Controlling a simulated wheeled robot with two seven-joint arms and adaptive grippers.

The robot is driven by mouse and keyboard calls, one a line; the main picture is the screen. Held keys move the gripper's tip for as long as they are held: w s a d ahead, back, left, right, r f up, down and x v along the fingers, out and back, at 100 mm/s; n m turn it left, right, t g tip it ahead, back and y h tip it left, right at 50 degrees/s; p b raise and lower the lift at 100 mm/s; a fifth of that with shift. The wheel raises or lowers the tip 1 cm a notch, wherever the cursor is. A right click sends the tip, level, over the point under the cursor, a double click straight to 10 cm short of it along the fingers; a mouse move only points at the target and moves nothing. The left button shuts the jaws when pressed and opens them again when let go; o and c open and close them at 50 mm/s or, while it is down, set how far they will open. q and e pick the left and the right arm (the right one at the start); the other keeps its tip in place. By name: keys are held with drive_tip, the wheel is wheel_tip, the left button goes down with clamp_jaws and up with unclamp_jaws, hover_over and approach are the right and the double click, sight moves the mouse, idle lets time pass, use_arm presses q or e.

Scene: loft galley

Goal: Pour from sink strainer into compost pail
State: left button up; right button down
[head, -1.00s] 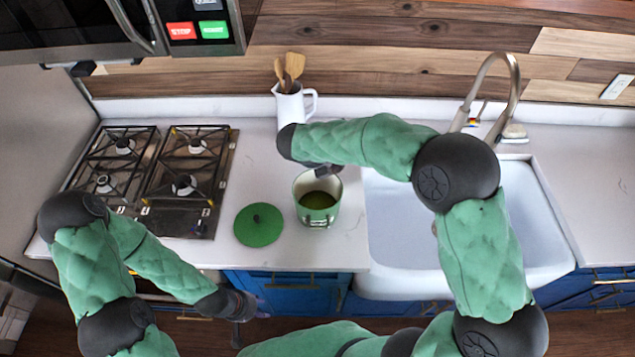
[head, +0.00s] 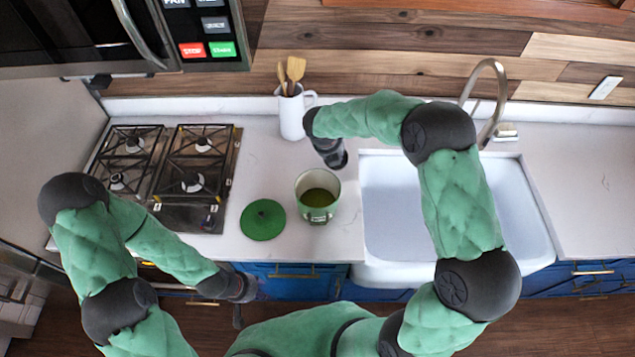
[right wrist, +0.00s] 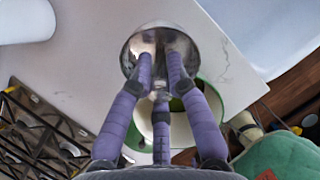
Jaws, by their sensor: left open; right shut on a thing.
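The compost pail (head: 304,184), green outside and pale inside, stands open and upright on the counter left of the sink. Some greenish-brown matter shows inside it. Its green lid (head: 263,220) lies on the counter to its left. My right gripper (head: 338,158) is behind the pail. In the right wrist view its purple fingers (right wrist: 160,62) are shut on the shiny metal sink strainer (right wrist: 146,42), which is apart from the pail (right wrist: 143,120). The strainer cannot be made out in the head view. My left gripper (head: 243,300) is open in front of the counter edge, low and empty.
A white jug (head: 290,118) with wooden utensils stands behind my right gripper. The white sink (head: 450,205) with a tall faucet (head: 503,90) is on the right. A gas cooktop (head: 165,175) is on the left, with a microwave (head: 120,40) above. The counter around the lid is clear.

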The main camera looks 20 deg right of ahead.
drive_tip(key=shift+w+d+r+p, duration=0.1)
drive_tip(key=shift+w+d+p, duration=0.15)
drive_tip(key=shift+p, duration=0.45)
drive_tip(key=w+d+f+g+y+p, duration=0.1)
drive_tip(key=f+p, duration=0.1)
drive_tip(key=p, duration=0.3)
drive_tip(key=shift+w+d+g+y, duration=0.1)
drive_tip(key=shift+d+g+y, duration=0.2)
drive_tip(key=shift+d+y, duration=0.1)
drive_tip(key=p, duration=0.2)
drive_tip(key=shift+w+d+f+y+p, duration=0.15)
drive_tip(key=shift+w+d+y+p, duration=0.15)
drive_tip(key=shift+w, duration=0.05)
drive_tip(key=shift+w+d+f+g+y+p, duration=0.4)
drive_tip(key=shift+d+g+p, duration=0.1)
drive_tip(key=shift+g, duration=0.1)
drive_tip(key=shift+r, duration=0.15)
